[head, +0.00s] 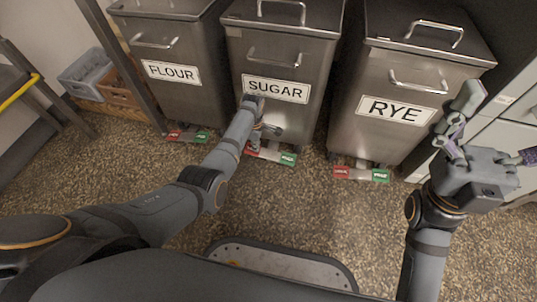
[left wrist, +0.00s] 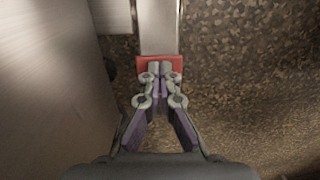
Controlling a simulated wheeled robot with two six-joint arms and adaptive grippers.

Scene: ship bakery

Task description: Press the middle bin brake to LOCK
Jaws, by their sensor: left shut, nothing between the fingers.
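The middle bin (head: 277,62) is steel and labelled SUGAR. Its brake pedal (head: 271,155) lies low at its front, with a red end on the left and a green end on the right. My left gripper (head: 253,147) is shut and empty, its fingertips at the red end. In the left wrist view the closed fingertips (left wrist: 160,68) overlap the red pad (left wrist: 142,64) at the end of a metal bar; I cannot tell whether they touch it. My right gripper (head: 485,140) is raised at the right, its fingers spread, one partly cut off by the frame edge.
The FLOUR bin (head: 180,85) and RYE bin (head: 385,105) flank the middle one, each with a red and green pedal. Crates (head: 88,75) stand at the left, cabinet drawers at the right. Speckled floor (head: 290,205) in front is clear.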

